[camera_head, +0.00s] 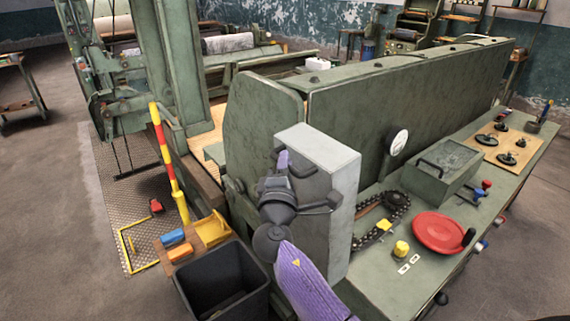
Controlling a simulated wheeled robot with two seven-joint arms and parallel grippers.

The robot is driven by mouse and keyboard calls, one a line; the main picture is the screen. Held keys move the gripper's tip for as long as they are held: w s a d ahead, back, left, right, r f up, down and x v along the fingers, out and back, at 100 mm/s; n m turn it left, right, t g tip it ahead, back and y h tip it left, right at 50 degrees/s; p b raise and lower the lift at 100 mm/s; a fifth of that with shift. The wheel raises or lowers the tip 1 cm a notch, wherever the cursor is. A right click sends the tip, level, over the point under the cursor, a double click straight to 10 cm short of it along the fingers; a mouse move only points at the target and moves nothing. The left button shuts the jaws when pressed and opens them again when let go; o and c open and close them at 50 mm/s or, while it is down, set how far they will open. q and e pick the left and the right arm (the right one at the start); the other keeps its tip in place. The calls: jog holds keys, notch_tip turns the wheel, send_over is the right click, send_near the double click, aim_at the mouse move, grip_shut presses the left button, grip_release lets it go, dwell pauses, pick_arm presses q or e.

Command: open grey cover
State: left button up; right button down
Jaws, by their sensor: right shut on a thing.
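The grey cover (333,156) is a light grey, box-shaped part. It stands upright at the near end of the long green machine, in front of its rounded end plate. My right gripper (299,184), on a purple and dark grey arm from the bottom, is against the cover's near left face and shut on a part of it. The gripped part is mostly hidden behind the jaws. A chain (390,208) lies open to view just right of the cover. My left gripper is not in view.
The green bench (388,281) at right carries a red round plate (438,231), a yellow knob (401,249) and a green box with a handle (441,168). A black bin (222,281) stands left of my arm. A yellow-red post (163,150) rises beyond it.

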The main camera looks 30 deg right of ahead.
aim_at(315, 149)
jog(key=shift+d+r+p, duration=0.4)
jog(key=shift+d+p, duration=0.1)
jog(key=shift+d, duration=0.1)
jog(key=shift+d+r+p, duration=0.35)
jog(key=shift+d+p, duration=0.15)
jog(key=shift+d, duration=0.05)
jog(key=shift+m+g, duration=0.4)
jog(key=d, duration=0.5)
jog(key=shift+w+d+r, duration=0.25)
jog(key=shift+w+r, duration=0.05)
jog(key=shift+r, duration=0.05)
jog(key=c, duration=0.6)
grip_release()
jog(key=v, duration=1)
jog(key=shift+s, duration=0.1)
jog(key=shift+f+b+v, duration=0.15)
jog(key=shift+b+v, duration=0.8)
jog(key=shift+v, duration=1.85)
jog(key=shift+f+b+v, duration=0.15)
jog(key=shift+b+v, duration=0.75)
jog(key=shift+v, duration=1.95)
